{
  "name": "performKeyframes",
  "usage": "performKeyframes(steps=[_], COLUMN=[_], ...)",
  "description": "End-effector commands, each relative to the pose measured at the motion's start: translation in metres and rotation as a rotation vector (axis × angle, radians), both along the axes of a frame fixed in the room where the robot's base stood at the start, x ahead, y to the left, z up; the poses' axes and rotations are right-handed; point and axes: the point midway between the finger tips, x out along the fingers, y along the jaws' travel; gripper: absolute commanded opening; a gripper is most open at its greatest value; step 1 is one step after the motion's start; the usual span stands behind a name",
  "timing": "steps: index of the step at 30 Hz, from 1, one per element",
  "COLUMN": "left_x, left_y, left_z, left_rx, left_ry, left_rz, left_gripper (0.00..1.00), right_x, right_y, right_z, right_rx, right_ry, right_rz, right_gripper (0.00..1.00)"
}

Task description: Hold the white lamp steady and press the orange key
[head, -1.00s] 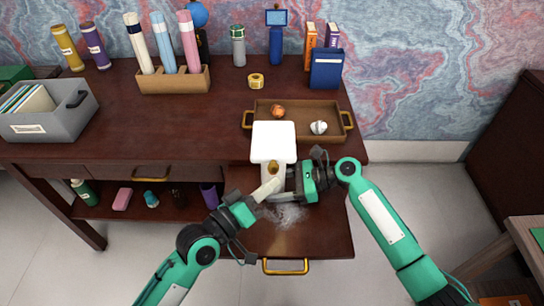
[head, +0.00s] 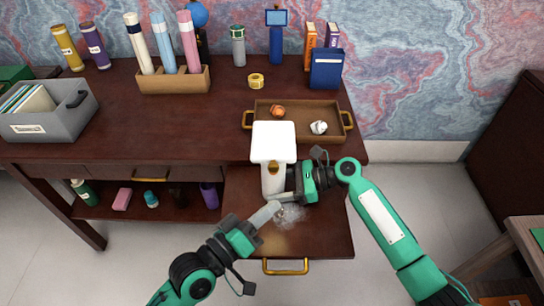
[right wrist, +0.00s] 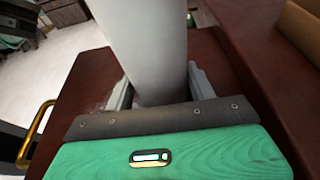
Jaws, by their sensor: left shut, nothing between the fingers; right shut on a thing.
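The white lamp (head: 273,142) stands upright over the pulled-out drawer, with a broad head on a pale stem. A small orange-gold spot (head: 273,167), which looks like the orange key, shows on its front just below the head. My right gripper (head: 284,181) is shut around the stem from the right. The right wrist view shows the stem (right wrist: 145,45) between its two fingers. My left gripper (head: 277,206) is shut and empty, its tips just below the lamp's lower part and apart from the orange spot. The lamp's foot is partly hidden by my grippers.
The open drawer (head: 325,235) has a gold handle (head: 285,267) and a whitish patch (head: 291,215) on it. Behind the lamp, a brown tray (head: 297,108) holds an orange-brown ball and a crumpled white one. The desk's middle left is clear.

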Motion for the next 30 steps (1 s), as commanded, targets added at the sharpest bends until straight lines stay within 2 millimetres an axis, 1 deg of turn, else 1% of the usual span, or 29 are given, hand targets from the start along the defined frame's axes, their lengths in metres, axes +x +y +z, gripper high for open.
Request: performKeyframes(steps=[4, 5, 6, 8, 16, 20, 23, 30], left_x=[0.000, 0.000, 0.000, 0.000, 0.000, 0.000, 0.000, 0.000], left_y=[0.000, 0.000, 0.000, 0.000, 0.000, 0.000, 0.000, 0.000], left_z=[0.000, 0.000, 0.000, 0.000, 0.000, 0.000, 0.000, 0.000], left_rx=[0.000, 0.000, 0.000, 0.000, 0.000, 0.000, 0.000, 0.000], left_ry=[0.000, 0.000, 0.000, 0.000, 0.000, 0.000, 0.000, 0.000], left_rz=[0.000, 0.000, 0.000, 0.000, 0.000, 0.000, 0.000, 0.000], left_gripper=[0.00, 0.00, 0.00, 0.00, 0.00, 0.00, 0.00, 0.00], right_x=[0.000, 0.000, 0.000, 0.000, 0.000, 0.000, 0.001, 0.000], right_y=[0.000, 0.000, 0.000, 0.000, 0.000, -0.008, -0.023, -0.073], right_z=[0.000, 0.000, 0.000, 0.000, 0.000, 0.002, 0.006, 0.022], right_rx=[0.000, 0.000, 0.000, 0.000, 0.000, -0.001, -0.002, -0.002], right_ry=[0.000, 0.000, 0.000, 0.000, 0.000, 0.000, -0.002, -0.001], right_rz=[0.000, 0.000, 0.000, 0.000, 0.000, -0.001, -0.003, -0.002], right_gripper=[0.43, 0.62, 0.70, 0.81, 0.81, 0.81, 0.81, 0.81])
